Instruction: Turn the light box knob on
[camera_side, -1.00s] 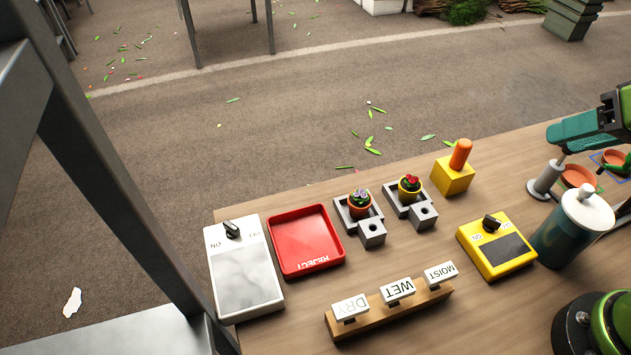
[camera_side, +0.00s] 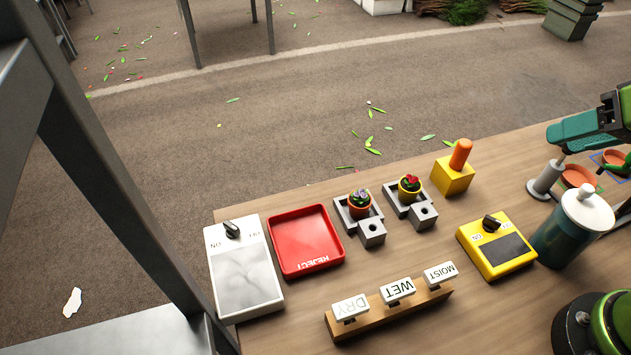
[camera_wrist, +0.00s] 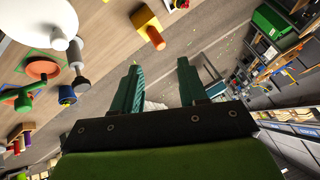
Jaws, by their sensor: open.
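The light box appears to be the white box (camera_side: 246,285) with a pale panel, at the left end of the table in the side view. Its black knob (camera_side: 232,229) sits between the ON and OFF labels; which one it points to is hard to tell. My gripper (camera_side: 556,133) is at the right edge of the side view, above the table's right part and far from the white box. In the wrist view its two teal fingers (camera_wrist: 160,68) are apart with nothing between them. The white box is not recognisable in the wrist view.
A yellow box (camera_side: 511,262) also has a black ON/OFF knob. Between it and the white box are a red reject tray (camera_side: 306,265), two potted flowers in grey holders, and a wooden label rack (camera_side: 385,316). A white-lidded canister (camera_side: 565,238) and an orange-topped yellow block (camera_side: 452,180) stand right.

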